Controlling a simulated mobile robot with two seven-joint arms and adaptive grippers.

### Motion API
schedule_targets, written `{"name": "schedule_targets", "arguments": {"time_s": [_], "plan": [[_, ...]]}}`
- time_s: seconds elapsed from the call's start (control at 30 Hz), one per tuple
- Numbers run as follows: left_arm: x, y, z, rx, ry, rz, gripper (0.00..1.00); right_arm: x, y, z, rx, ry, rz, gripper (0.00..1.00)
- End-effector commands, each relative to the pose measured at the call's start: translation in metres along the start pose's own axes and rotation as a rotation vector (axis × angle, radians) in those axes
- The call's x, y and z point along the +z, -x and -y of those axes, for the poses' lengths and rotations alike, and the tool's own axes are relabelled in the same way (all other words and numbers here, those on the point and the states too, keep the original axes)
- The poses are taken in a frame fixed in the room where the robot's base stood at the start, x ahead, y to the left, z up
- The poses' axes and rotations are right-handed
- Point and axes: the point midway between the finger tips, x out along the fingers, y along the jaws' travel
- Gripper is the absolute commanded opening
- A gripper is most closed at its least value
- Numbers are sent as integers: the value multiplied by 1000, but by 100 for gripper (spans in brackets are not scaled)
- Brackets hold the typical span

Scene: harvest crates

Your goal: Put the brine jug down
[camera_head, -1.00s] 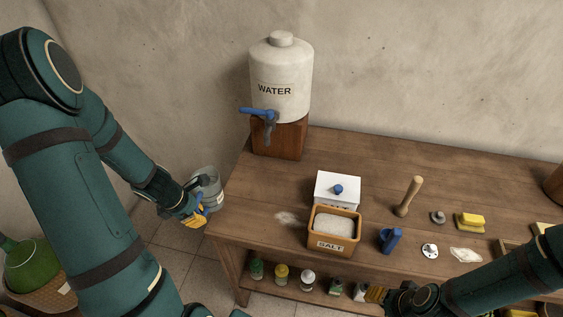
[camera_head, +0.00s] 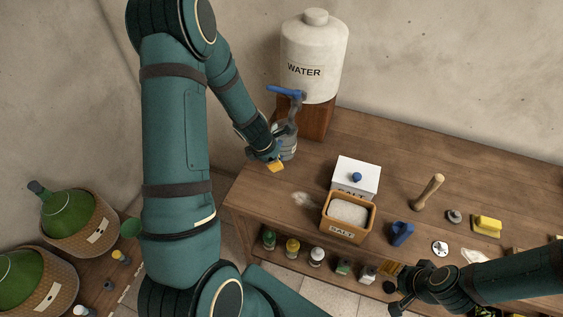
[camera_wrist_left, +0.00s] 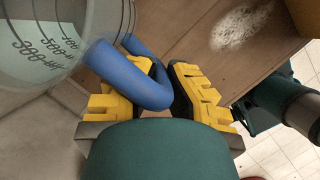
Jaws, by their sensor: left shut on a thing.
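My left gripper (camera_head: 272,163) is shut on the blue handle (camera_wrist_left: 130,75) of the brine jug. The jug (camera_head: 289,148) is a clear, greyish container, held below the blue tap at the table's back left. The arm and gripper partly cover it in the head view. In the left wrist view the jug (camera_wrist_left: 50,45) shows printed measuring marks and appears upright; its base is out of view. I cannot tell whether it touches the table (camera_head: 262,190).
The white water tank (camera_head: 314,55) stands on a wooden block (camera_head: 319,120). The table's front left is mostly clear, with spilled salt (camera_head: 303,199).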

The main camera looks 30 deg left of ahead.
Motion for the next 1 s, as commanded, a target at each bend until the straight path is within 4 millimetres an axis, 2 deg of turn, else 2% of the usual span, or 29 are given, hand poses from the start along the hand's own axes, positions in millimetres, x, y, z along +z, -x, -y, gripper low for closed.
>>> {"name": "schedule_targets", "arguments": {"time_s": [0.1, 0.2, 0.53, 0.87, 0.9, 0.97, 1.0], "plan": [[15, -4, -3, 1, -1, -1, 0, -1, 5, 2, -1, 0, 0, 47], [19, -7, -3, 0, 1, -1, 0, -1, 6, 2, -1, 0, 0, 47], [7, -41, -2, 0, 4, -1, 0, 0, -6, -2, 1, 0, 0, 47], [7, -43, -2, 1, 1, 0, 0, 0, -7, -2, 1, 0, -1, 47], [6, -43, -2, 1, 1, -1, 14, 1, -8, -2, 1, 0, -1, 47], [7, -42, -2, 0, 1, -1, 34, 1, -7, -2, 1, 0, -1, 47], [7, -42, -2, 1, 1, -1, 34, 0, -7, -2, 1, 0, -1, 47]]}}
